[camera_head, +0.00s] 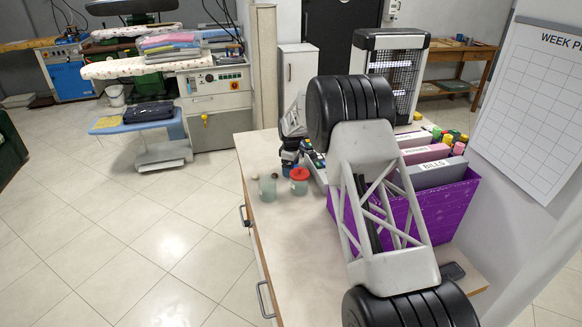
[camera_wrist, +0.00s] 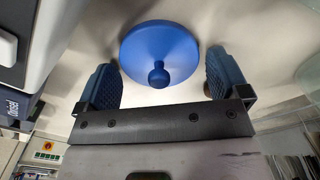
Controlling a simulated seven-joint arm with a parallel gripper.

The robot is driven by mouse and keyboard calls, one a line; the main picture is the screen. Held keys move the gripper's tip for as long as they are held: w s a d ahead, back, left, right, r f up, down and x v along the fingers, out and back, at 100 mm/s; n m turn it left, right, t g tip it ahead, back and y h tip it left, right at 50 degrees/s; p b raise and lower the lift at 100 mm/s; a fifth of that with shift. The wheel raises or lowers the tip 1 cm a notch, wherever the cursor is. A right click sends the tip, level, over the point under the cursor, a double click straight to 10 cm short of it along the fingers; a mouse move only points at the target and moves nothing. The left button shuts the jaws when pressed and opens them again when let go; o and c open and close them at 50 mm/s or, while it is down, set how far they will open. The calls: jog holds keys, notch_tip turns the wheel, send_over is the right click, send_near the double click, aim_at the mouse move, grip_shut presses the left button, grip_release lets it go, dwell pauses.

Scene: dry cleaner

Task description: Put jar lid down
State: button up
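A round blue jar lid (camera_wrist: 150,38) with a ball-shaped knob shows in the wrist view, its knob facing my camera. Behind it is a pale surface; I cannot tell for sure whether the lid rests flat on it. My gripper (camera_wrist: 160,58) is open, with one blue finger on each side of the lid's knob and visible space between fingers and knob. In the head view I cannot make out the blue lid. A greenish open-looking jar (camera_head: 267,188) stands on the counter beside a jar with a red lid (camera_head: 299,181).
The pale counter (camera_head: 262,148) has its left edge close to the jars. A purple bin (camera_head: 455,203) of binders stands to the right, partly behind my arm. A grey device (camera_wrist: 12,75) is close at the left in the wrist view. A wall planner (camera_head: 535,95) hangs at right.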

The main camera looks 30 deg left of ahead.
jog(key=shift+o, duration=0.3)
jog(key=shift+r, duration=0.15)
notch_tip(320, 180, up, 12)
dwell(0.6)
dwell(0.8)
